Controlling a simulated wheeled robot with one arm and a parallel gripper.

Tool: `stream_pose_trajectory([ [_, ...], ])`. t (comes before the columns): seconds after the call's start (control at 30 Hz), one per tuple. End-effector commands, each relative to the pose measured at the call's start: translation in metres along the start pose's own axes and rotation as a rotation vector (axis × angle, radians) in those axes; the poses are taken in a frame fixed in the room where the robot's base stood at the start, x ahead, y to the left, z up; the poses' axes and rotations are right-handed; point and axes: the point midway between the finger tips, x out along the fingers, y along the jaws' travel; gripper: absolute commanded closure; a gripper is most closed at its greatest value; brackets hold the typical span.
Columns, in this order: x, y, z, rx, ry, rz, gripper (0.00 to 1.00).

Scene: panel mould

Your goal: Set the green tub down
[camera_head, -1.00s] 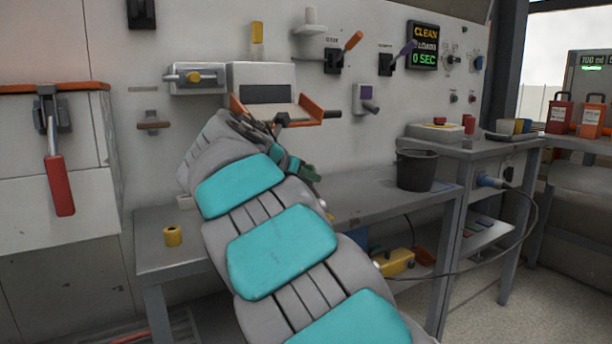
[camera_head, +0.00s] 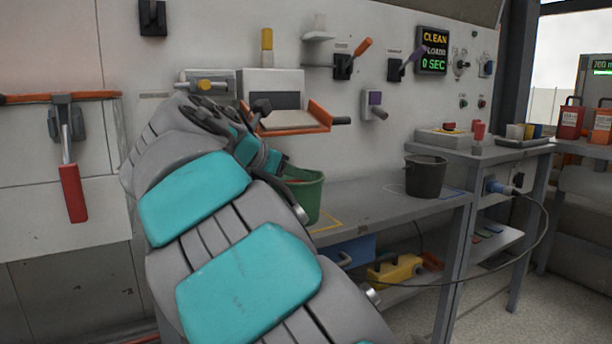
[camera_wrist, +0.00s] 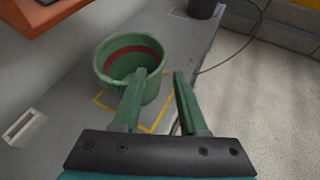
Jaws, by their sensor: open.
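The green tub (camera_head: 306,196) stands upright on the grey bench, partly hidden behind my arm in the head view. In the wrist view the tub (camera_wrist: 112,80) has an open top and a red band inside. It stands at a yellow outlined square (camera_wrist: 101,99) on the bench, overlapping its far left part. My gripper (camera_wrist: 160,74) is open. Its left finger overlaps the tub's near right side in the picture, and its right finger is clear of the tub, over the bench. I cannot tell whether the left finger touches the tub.
A dark bucket (camera_head: 426,176) stands farther right on the bench. An orange-edged tray (camera_head: 293,122) juts from the wall panel above the tub. Wall levers (camera_head: 345,67) stick out nearby. A blue box (camera_head: 350,252) and a yellow device (camera_head: 393,271) sit below. Bench between tub and bucket is clear.

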Motion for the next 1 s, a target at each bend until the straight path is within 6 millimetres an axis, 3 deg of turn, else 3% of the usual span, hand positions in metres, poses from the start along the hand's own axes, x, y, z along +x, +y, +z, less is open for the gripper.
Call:
stream_pose_trajectory([
  [0.1, -0.020, 0.001, 0.002, 0.001, -0.003, 0.002, 0.58],
  [0.2, -0.028, 0.000, 0.001, 0.001, -0.001, 0.000, 0.58],
  [0.47, -0.028, -0.002, 0.000, 0.006, 0.002, -0.004, 0.58],
  [0.57, -0.018, -0.018, 0.000, 0.054, 0.019, -0.031, 0.58],
  [0.67, 0.000, -0.051, -0.002, 0.170, 0.059, -0.089, 0.58],
  [0.77, 0.022, -0.104, -0.011, 0.348, 0.114, -0.180, 0.58],
  [0.87, 0.042, -0.164, -0.030, 0.560, 0.174, -0.295, 0.58],
  [1.0, 0.054, -0.248, -0.073, 0.880, 0.249, -0.476, 0.58],
])
